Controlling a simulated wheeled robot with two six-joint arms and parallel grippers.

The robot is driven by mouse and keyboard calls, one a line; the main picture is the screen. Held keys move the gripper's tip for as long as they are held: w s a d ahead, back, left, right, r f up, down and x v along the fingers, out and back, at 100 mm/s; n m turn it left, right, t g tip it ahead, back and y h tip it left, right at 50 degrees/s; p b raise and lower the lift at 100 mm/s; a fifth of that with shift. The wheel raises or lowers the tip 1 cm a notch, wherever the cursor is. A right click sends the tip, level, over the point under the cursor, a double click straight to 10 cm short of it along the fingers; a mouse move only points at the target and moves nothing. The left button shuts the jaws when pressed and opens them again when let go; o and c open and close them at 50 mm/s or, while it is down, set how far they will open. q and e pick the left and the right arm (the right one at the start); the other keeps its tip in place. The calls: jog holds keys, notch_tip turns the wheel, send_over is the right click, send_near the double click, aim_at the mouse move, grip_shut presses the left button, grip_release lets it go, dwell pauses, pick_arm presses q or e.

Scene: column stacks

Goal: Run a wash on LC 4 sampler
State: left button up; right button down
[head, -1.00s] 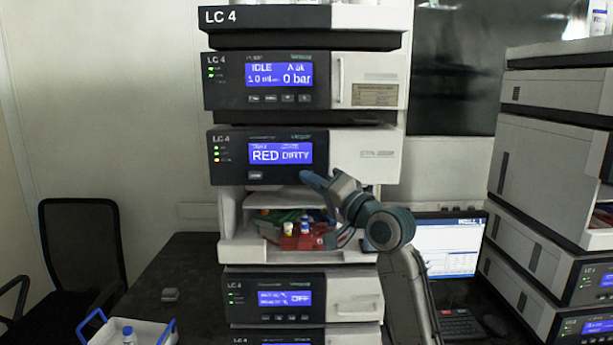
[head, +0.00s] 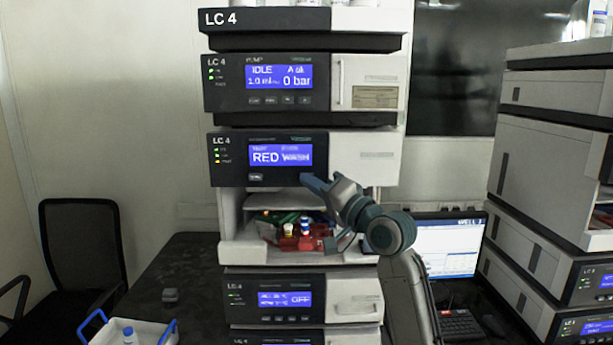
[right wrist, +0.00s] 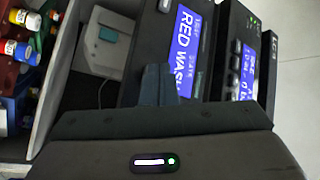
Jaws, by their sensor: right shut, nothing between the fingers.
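The LC 4 stack (head: 265,20) stands in the middle of the head view. Its sampler module (head: 228,172) has a blue display (head: 281,156) that reads RED and a blurred second word. In the right wrist view the display (right wrist: 187,40) reads RED WASH, with the end cut off. A small button (head: 256,177) sits below the display. My right gripper (head: 309,180) is shut and empty, its tip at the lower right of the sampler's front panel; contact cannot be told. Its fingers (right wrist: 158,85) also show in the right wrist view. My left gripper is not in view.
Below the sampler an open bay (head: 262,252) holds red and green racks with several vials. A pump module (head: 230,98) is above. Another stack (head: 540,160) and a laptop (head: 448,250) stand right. A blue-handled tray (head: 152,333) is lower left.

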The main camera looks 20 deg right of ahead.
jog(key=shift+s, duration=0.3)
jog(key=shift+a, duration=0.1)
jog(key=s+p, duration=0.1)
jog(key=s, duration=0.1)
jog(key=s+a+p, duration=0.1)
jog(key=s, duration=0.1)
jog(key=shift+s+a, duration=0.15)
jog(key=shift+s, duration=0.2)
dwell(0.4)
